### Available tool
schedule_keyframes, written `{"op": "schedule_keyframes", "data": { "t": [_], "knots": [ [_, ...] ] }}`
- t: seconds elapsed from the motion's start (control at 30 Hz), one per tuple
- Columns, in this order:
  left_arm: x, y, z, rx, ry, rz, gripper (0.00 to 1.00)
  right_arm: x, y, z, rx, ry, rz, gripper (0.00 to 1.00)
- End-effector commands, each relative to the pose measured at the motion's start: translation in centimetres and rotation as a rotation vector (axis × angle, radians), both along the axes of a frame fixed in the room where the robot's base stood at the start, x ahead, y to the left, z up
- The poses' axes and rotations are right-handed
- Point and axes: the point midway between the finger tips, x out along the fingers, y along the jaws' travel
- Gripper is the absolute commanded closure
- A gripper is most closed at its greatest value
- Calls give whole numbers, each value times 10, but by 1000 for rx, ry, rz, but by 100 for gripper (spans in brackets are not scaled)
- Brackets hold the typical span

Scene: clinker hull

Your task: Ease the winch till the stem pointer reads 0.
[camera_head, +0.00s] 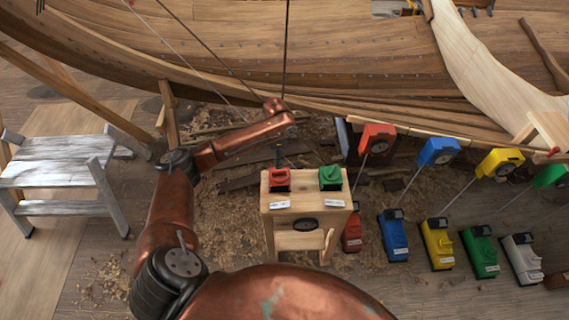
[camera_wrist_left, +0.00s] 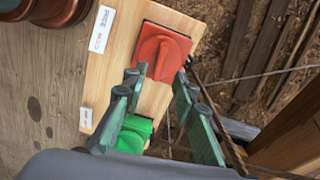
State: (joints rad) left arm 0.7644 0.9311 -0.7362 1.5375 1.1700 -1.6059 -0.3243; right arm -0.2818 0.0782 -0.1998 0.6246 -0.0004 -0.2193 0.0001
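A wooden stand (camera_head: 307,201) carries a red switch unit (camera_head: 279,179) and a green switch unit (camera_head: 331,178), each with a white label in front. Below its top is a dark oval fitting (camera_head: 305,225). My left gripper (camera_head: 279,158) hangs over the red unit. In the left wrist view its two green fingers (camera_wrist_left: 157,78) are apart and empty, with the red unit (camera_wrist_left: 162,52) just beyond their tips and the green unit (camera_wrist_left: 134,135) partly hidden between them. Label print is too small to read. I cannot make out a stem pointer or its reading. My right gripper is out of view.
Red, blue (camera_head: 393,236), yellow (camera_head: 437,244), green (camera_head: 480,252) and white (camera_head: 521,258) boxes stand on the floor right of the stand, with rods above. The plank hull (camera_head: 300,50) spans the back. A grey wooden trestle (camera_head: 60,175) stands left. Shavings cover the floor.

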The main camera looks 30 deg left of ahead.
Motion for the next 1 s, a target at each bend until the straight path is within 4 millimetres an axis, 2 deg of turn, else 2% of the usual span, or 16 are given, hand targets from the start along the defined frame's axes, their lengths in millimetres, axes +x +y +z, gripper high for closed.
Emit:
{"op": "schedule_keyframes", "data": {
  "t": [0.17, 0.3, 0.4, 0.63, 0.93, 1.0],
  "knots": [
    [5, -4, -12, -1, 4, -6, 74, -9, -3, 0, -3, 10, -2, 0],
    [7, -7, -35, -1, 4, -13, 74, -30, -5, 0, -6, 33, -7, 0],
    [7, -7, -50, 0, 3, -13, 74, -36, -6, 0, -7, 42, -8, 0],
    [6, -6, -72, 0, 3, -11, 74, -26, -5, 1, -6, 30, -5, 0],
    [5, -5, -75, 0, 1, -9, 74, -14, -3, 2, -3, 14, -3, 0],
    [5, -5, -75, 0, 1, -9, 78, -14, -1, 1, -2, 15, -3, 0]
  ]
}}
